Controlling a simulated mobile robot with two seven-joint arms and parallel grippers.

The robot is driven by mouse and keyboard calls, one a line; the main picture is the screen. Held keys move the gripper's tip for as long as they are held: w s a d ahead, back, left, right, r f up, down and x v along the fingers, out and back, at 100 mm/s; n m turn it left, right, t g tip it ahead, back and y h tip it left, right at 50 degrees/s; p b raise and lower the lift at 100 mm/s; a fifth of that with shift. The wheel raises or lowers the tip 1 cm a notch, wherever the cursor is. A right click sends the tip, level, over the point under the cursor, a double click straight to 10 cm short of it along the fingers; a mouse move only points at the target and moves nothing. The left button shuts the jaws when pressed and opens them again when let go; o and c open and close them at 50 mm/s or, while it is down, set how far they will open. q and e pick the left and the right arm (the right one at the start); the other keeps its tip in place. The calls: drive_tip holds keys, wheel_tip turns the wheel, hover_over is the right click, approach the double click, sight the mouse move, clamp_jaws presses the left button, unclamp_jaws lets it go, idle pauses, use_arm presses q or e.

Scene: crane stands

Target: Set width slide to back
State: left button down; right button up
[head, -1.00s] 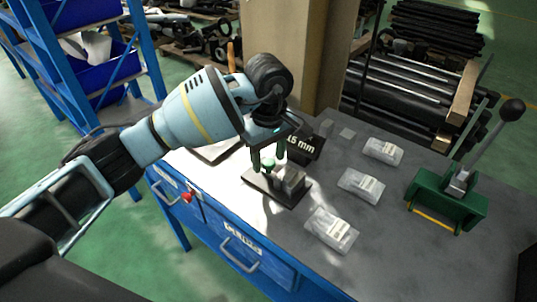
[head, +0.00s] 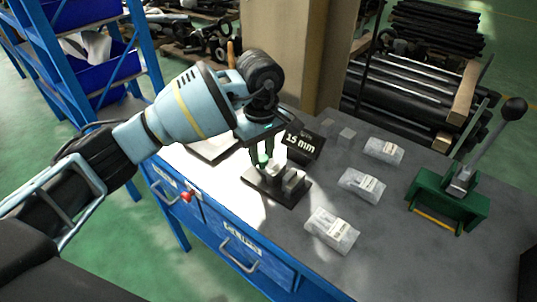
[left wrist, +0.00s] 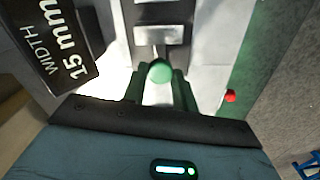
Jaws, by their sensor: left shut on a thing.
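The width slide's fixture is a dark base plate (head: 290,202) on the bench, with metal blocks (head: 292,181) on it. A green ball knob (head: 263,160) stands at its far-left end. In the left wrist view the knob (left wrist: 160,72) sits between my finger tips, with metal blocks (left wrist: 163,34) beyond it. My left gripper (head: 267,155) comes down from above and is shut on the knob. The fingers partly hide the slide. A black sign (head: 301,143) reading 15 mm stands behind the fixture; the wrist view shows WIDTH on this sign (left wrist: 55,45). My right gripper is not in view.
Clear packets (head: 331,231) with labels lie to the right on the grey bench top. A green lever press (head: 448,200) stands farther right. A cardboard-coloured column (head: 285,55) rises behind the bench. Blue drawers (head: 240,250) are at the front.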

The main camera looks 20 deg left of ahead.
use_arm(q)
drive_tip(key=a, duration=0.1)
drive_tip(key=w+a, duration=0.1)
drive_tip(key=a, duration=0.1)
drive_tip(key=shift+d, duration=0.1)
drive_tip(key=c, duration=1.1)
unclamp_jaws()
drive_tip(key=shift+r, duration=0.1)
wheel_tip(320, 180, up, 8)
drive_tip(key=shift+f+b, duration=0.2)
drive_tip(key=shift+b, duration=0.15)
